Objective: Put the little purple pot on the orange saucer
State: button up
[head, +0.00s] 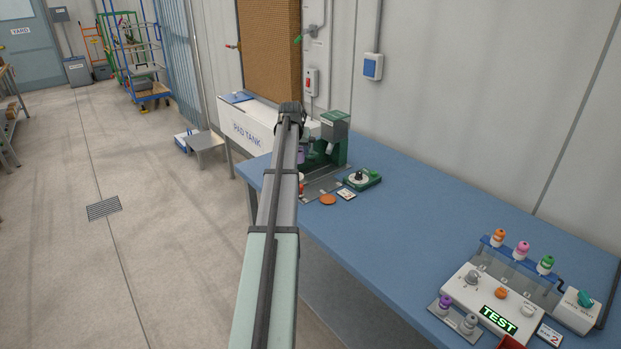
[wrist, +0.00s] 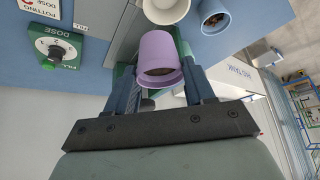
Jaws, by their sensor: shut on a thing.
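The little purple pot (wrist: 160,52) is between the two fingers of my gripper (wrist: 162,72) in the wrist view. The gripper is shut on it, and dark fill shows inside its mouth. In the head view a sliver of purple, probably this pot (head: 301,156), shows beside my arm, which hides most of the gripper. The orange saucer (head: 328,200) lies flat on the blue bench in the head view, nearer the camera than the pot, with nothing on it. I cannot see the saucer in the wrist view.
A green machine (head: 335,141) stands behind the saucer, with a green dose dial unit (head: 362,180) to its right. A white pot (wrist: 166,9) and a blue pot (wrist: 215,15) are close to the purple pot. A test panel (head: 490,301) occupies the near right; the bench (head: 420,215) between is clear.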

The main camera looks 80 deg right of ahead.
jog(key=s+a+m+g, duration=0.2)
jog(key=s+a+m, duration=0.2)
jog(key=s+a, duration=0.5)
send_over(327, 201)
jog(key=shift+d+f, duration=0.1)
jog(key=shift+f, duration=5.35)
jog(key=shift+f, duration=0.1)
jog(key=o, duration=1.1)
jog(key=v, duration=1.2)
jog(key=shift+d+r, duration=0.25)
